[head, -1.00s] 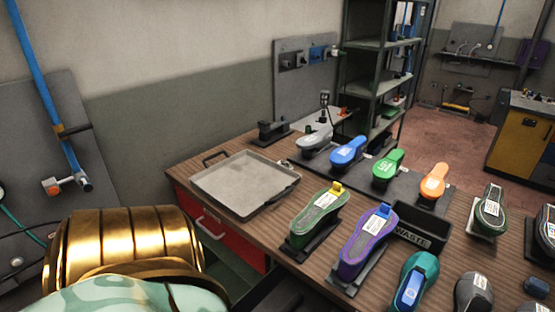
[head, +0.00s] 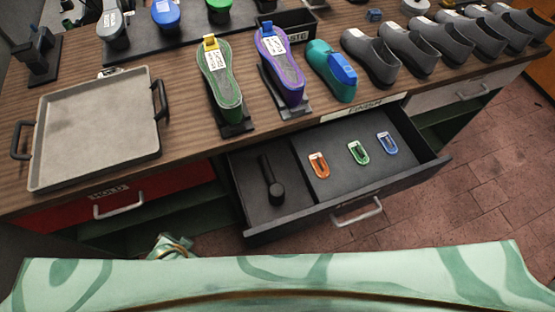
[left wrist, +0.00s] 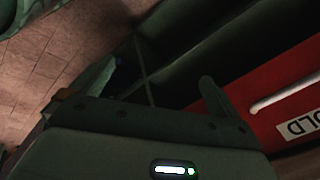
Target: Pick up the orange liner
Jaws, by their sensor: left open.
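The orange liner (head: 318,165) is a small U-shaped piece lying flat in the open drawer (head: 344,187) in the head view. It is the leftmost of three liners, beside the green liner (head: 358,152) and the blue liner (head: 387,142), in the drawer's right compartment. In the left wrist view my left gripper (left wrist: 142,92) is open with nothing seen between its fingers. It faces the red drawer front (left wrist: 300,105) and the dark space under the bench, and the orange liner is not in that view. My right gripper is in neither view.
A black tool (head: 270,180) lies in the drawer's left compartment, behind a divider. On the bench above stand a grey tray (head: 95,130), green and purple shoe forms on stands, a teal shoe (head: 322,62) and several grey shoes. The drawer's front wall and handle (head: 357,211) stick out.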

